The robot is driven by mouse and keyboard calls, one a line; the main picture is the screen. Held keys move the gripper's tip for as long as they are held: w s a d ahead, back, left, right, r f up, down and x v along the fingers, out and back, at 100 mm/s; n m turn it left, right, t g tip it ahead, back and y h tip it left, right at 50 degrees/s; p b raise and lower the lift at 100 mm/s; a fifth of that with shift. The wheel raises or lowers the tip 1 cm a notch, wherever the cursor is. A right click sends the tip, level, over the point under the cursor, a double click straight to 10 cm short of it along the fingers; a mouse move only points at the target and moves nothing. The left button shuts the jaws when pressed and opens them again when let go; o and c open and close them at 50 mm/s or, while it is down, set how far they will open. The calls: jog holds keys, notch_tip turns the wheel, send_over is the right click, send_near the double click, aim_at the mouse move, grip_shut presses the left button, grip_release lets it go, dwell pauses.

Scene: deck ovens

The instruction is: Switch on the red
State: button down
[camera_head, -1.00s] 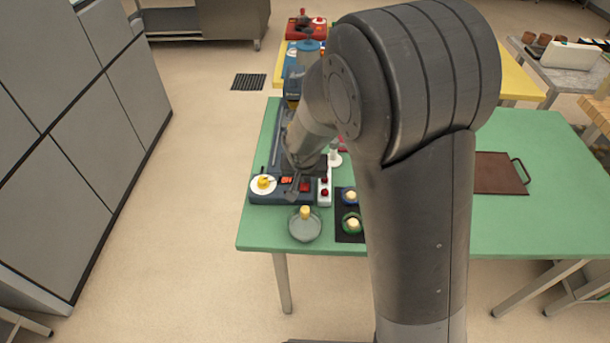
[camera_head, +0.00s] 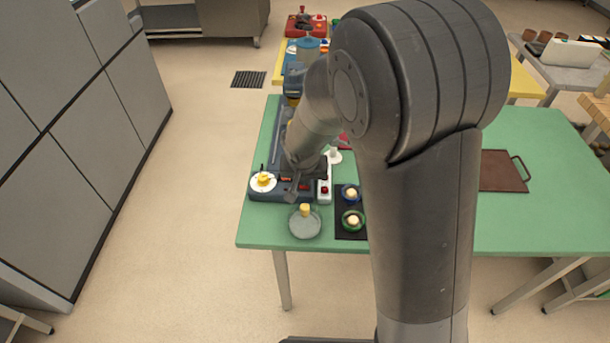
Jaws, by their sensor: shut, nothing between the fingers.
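A dark blue-grey control panel (camera_head: 258,194) lies at the near left of the green table. On it are a white dial with a yellow knob (camera_head: 264,180), a red switch (camera_head: 286,179) and a second red switch (camera_head: 305,187) to its right. My gripper (camera_head: 290,196) is shut and empty, pointing down over the panel between the two red switches. It partly covers them, and I cannot tell whether it touches either one or how they are set.
A glass dish with a yellow piece (camera_head: 305,226) stands in front of the panel. A black mat (camera_head: 349,234) with a blue and a green bowl is beside it. A brown tray (camera_head: 500,172) lies at right. My arm hides the table's middle.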

jog(key=v, duration=1.4)
jog(key=shift+s, duration=0.25)
jog(key=shift+f, duration=0.1)
jog(key=shift+w, duration=0.8)
jog(key=x, duration=1.3)
jog(key=shift+w+f, duration=0.25)
jog(key=shift+w, duration=0.05)
jog(key=shift+w+d, duration=0.1)
